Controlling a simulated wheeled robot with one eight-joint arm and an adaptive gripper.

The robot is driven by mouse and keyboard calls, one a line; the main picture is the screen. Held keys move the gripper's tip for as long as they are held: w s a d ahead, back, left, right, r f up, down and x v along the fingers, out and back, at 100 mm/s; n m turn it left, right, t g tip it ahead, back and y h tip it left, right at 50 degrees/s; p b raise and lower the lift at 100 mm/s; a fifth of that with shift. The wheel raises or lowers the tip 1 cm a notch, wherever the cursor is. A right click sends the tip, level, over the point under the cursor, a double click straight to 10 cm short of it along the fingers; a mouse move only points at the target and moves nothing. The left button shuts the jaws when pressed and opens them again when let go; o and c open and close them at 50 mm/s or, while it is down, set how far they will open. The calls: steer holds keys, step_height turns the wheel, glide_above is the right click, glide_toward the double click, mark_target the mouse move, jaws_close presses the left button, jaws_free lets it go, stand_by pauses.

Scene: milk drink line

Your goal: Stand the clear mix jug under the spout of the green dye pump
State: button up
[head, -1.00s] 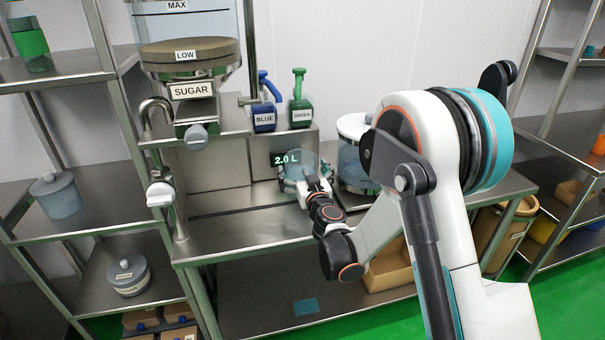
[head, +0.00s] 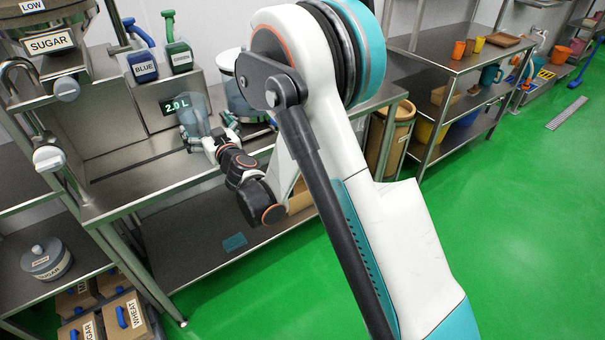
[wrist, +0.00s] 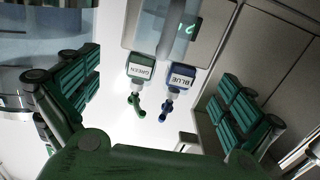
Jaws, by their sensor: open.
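The clear mix jug (head: 194,116) stands on the steel bench in the head view, in front of the green 2.0 L readout and below the dye pumps. The green dye pump (head: 179,57) sits on the ledge above, right of the blue one. My gripper (head: 222,138) is open at the jug's lower right side; whether it touches the jug is unclear. In the wrist view, my green-padded fingers (wrist: 155,95) are spread wide. The spout's exact line over the jug is unclear.
The blue dye pump (head: 143,65) stands beside the green one. A sugar hopper (head: 48,43) is at the left, with a tap (head: 47,157) below it. A clear vat (head: 236,97) stands close right of the jug. Open green floor (head: 520,230) lies at the right.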

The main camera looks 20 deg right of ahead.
steer(key=s+d+r+m+g+h, duration=0.1)
steer(key=s+d+r+m+h, duration=0.3)
steer(key=d+r, duration=0.6)
steer(key=s+d+r+g+h, duration=0.2)
steer(key=s+d+g, duration=0.1)
steer(key=s+d, duration=0.6)
steer(key=s+d+f+g, duration=0.1)
steer(key=s+f+g, duration=0.2)
steer(key=s, duration=1.2)
steer(key=s+f+g+y, duration=0.1)
steer(key=s+f+g, duration=0.2)
steer(key=s, duration=1.2)
steer(key=shift+d+n, duration=0.3)
steer(key=shift+d, duration=0.1)
